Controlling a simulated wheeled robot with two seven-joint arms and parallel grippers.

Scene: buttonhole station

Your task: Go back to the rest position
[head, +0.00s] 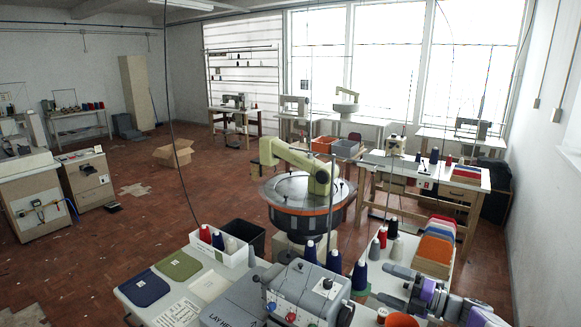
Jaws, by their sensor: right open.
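My right gripper (376,283) reaches in from the lower right, grey with purple bands on the arm behind it. Its two fingers point left and stand apart, with nothing seen between them. It is over the right part of the white worktable (446,262), to the right of the grey buttonhole machine (308,290). A dark blue thread cone (359,276) stands close to the fingertips; I cannot tell if they touch. My left gripper is not in view.
Thread cones (382,237) and a row of coloured folded fabrics (436,247) stand behind my right gripper. Blue (145,288) and green (179,265) pieces lie on the left of the table. Open floor (110,250) is farther left.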

